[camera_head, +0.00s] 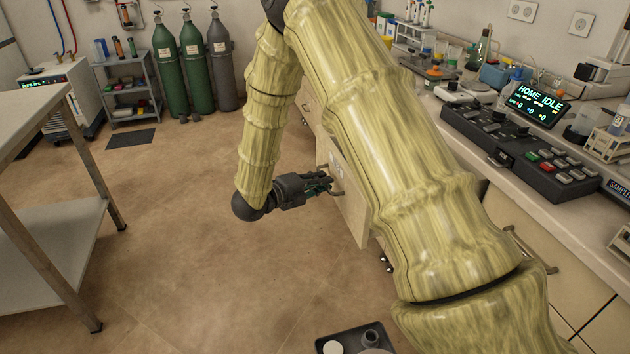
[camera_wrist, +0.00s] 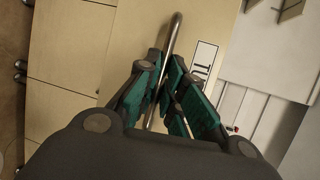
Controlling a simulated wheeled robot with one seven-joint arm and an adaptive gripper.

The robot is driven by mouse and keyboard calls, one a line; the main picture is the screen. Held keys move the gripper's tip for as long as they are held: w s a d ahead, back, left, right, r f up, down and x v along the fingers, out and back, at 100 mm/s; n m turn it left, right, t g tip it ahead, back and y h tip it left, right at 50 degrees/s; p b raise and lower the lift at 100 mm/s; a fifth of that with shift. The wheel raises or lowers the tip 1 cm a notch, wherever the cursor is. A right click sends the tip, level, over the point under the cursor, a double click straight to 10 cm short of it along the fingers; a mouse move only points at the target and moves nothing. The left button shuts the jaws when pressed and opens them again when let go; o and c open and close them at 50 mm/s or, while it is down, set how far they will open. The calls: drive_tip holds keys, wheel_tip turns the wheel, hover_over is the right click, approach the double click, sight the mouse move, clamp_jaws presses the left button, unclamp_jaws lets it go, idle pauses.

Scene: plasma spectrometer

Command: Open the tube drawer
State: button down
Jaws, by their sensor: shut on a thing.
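The tube drawer's tan front panel (camera_head: 352,210) stands out from the cabinet in the head view, left of my upper arm. In the wrist view the panel (camera_wrist: 216,28) carries a curved metal bar handle (camera_wrist: 174,38) and a small white label. My gripper (camera_head: 326,184) is at the panel's front, with its green-padded fingers (camera_wrist: 168,85) shut around the handle. Light surfaces and a small red item show beyond the panel's right edge in the wrist view. My arm hides most of the drawer body and the cabinet behind it in the head view.
A bench (camera_head: 440,105) with a control console (camera_head: 530,150) and glassware runs along the right. A grey metal table (camera_head: 60,240) stands at the left. Gas cylinders (camera_head: 195,62) and a shelf are at the back wall. The floor left of my gripper is clear.

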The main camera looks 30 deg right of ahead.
drive_tip(key=shift+w+a, duration=0.1)
drive_tip(key=shift+a, duration=0.1)
drive_tip(key=c, duration=1.5)
unclamp_jaws()
drive_tip(key=v, duration=1.2)
